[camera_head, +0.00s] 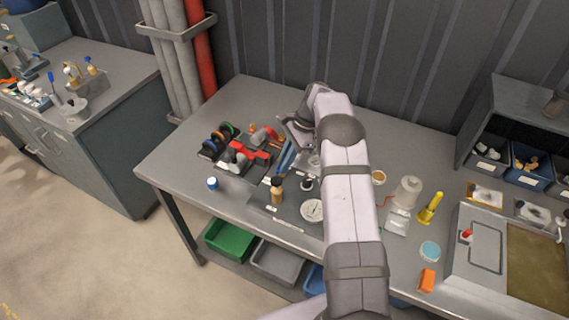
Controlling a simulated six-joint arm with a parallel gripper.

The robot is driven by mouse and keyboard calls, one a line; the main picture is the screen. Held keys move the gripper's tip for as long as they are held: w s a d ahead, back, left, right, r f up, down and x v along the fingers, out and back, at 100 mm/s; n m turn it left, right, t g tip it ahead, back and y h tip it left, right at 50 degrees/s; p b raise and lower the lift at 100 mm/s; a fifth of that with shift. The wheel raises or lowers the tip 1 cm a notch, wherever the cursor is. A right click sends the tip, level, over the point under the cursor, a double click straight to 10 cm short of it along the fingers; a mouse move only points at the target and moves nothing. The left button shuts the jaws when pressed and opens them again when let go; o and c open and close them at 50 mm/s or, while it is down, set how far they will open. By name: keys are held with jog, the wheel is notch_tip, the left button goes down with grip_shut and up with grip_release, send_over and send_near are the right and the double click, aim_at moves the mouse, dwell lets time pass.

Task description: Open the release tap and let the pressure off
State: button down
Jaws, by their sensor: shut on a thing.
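My gripper (293,128) is over the back middle of the bench, at the upper end of slanted blue bars (286,156). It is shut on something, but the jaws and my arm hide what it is. In front is a dark plate (262,217) with a round white-faced gauge (312,210), a small black-topped fitting (307,184) and an upright tan piece with a dark top (277,190). The gauge reading is too small to make out. I cannot tell which part is the release tap. My arm covers the right part of this plate.
Red and grey fittings (247,158) and dark rings (221,139) lie left of my gripper. A blue-topped cap (212,183) stands near the front left edge. The back left bench is clear.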

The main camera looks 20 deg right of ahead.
jog(key=shift+w+a+n+g, duration=0.15)
jog(key=shift+n+g, duration=0.45)
jog(key=shift+n, duration=1.2)
jog(key=c, duration=1.8)
grip_release()
jog(key=shift+h, duration=0.3)
jog(key=shift+r+b, duration=0.45)
jog(key=shift+r, duration=0.15)
notch_tip(320, 180, up, 9)
jog(key=shift+f+p, duration=0.1)
jog(key=shift+p, duration=0.55)
